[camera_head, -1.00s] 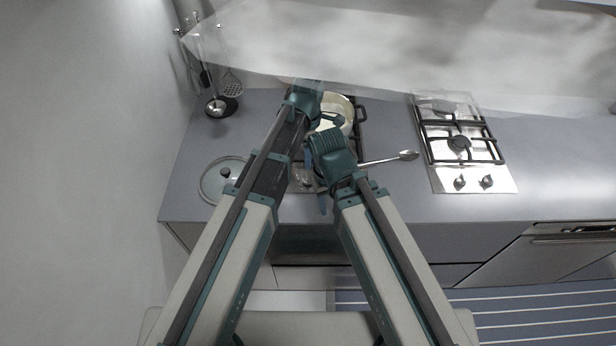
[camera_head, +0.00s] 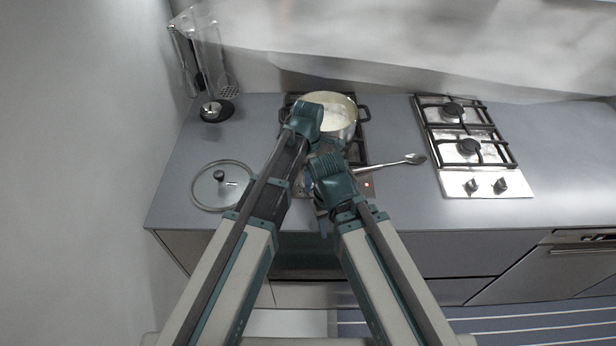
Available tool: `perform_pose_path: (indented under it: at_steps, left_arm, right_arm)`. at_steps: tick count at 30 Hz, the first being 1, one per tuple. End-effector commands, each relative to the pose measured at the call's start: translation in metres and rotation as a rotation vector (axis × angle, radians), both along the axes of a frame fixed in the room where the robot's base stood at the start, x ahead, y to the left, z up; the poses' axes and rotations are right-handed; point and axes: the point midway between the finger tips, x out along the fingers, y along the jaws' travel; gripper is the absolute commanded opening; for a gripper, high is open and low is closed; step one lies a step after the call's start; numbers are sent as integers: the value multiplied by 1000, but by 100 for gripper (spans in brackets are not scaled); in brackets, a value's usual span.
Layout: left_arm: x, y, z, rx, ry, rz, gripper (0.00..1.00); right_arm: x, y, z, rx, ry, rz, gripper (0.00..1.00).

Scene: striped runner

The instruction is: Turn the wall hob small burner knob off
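The wall hob (camera_head: 359,146) is the left hob, nearest the left wall. A cream-inside pot (camera_head: 340,112) with dark handles stands on its back part. My arms cover most of its front panel, so the small burner knob and its setting are hidden. A small red light (camera_head: 367,184) glows at the panel's right end. My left arm's wrist (camera_head: 305,118) is over the pot's left front side; its fingers are mostly hidden. My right arm's wrist (camera_head: 331,178) is over the hob's front panel, with fingers hidden beneath it. I cannot tell whether either gripper is open.
A glass lid (camera_head: 222,185) lies on the counter left of the hob. A metal spoon (camera_head: 395,163) lies to the right. A second hob (camera_head: 463,140) with two knobs stands further right. Utensils (camera_head: 198,65) hang at the left wall above a small dark-based item (camera_head: 216,110).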

Motion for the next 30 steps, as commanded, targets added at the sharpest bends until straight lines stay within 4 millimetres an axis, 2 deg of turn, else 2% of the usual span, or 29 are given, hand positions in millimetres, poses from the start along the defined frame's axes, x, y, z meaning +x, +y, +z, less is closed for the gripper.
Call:
perform_pose_path:
  at_steps: [1,12,14,23,30]
  left_arm:
    - [0,0,0,0,0,0,75]
    - [0,0,0,0,0,0,8]
    - [0,0,0,0,0,0,0]
    - [0,0,0,0,0,-30,0]
    - [0,0,0,-1,0,-169,0]
  right_arm:
    - [0,0,0,0,0,0,49]
    - [0,0,0,0,0,0,49]
    - [0,0,0,0,0,0,49]
    - [0,0,0,0,0,0,49]
    - [0,0,0,0,0,0,49]
